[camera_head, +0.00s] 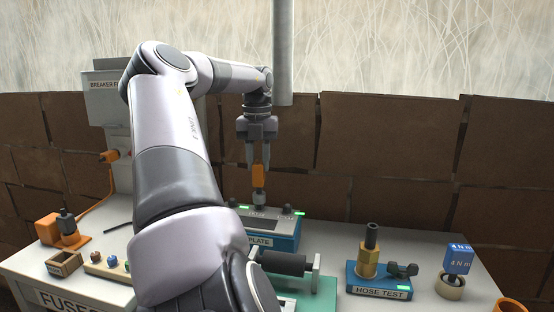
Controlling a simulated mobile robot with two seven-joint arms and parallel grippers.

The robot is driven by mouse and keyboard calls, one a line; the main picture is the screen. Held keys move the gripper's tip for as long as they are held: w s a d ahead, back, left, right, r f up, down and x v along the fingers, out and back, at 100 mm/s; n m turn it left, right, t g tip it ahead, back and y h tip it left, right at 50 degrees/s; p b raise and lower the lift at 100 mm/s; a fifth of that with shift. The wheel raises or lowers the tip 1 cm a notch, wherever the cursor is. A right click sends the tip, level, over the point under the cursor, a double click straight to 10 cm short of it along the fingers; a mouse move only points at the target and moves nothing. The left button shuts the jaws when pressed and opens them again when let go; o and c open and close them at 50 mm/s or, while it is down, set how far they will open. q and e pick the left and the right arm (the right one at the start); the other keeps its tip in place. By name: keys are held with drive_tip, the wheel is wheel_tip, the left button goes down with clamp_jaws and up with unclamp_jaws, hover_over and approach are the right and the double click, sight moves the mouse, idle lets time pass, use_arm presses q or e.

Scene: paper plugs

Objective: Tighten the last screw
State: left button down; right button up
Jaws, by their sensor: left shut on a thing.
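My left gripper (258,163) reaches over the middle of the bench, pointing down. It is shut on an orange tool (259,178), which it holds upright. The tool's grey lower end comes down at the rear part of the plate station (286,241), a blue and grey block whose label is partly hidden. I cannot tell whether the tool touches a screw there. Dark screw-like knobs (287,209) show at the station's right and left, with green lights beside them. My left forearm hides the station's left side. My right gripper is not in view.
A blue "4 N m" tool (460,259) stands in a round tan holder (450,287) at right. The hose test station (380,283) is left of it. A breaker box (103,95), orange fixture (48,230) and wooden box (64,263) are at left. A grey pole hangs above.

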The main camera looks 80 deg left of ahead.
use_arm(q)
drive_tip(key=shift+f+b, duration=0.65)
drive_tip(key=shift+f, duration=0.25)
idle(0.7)
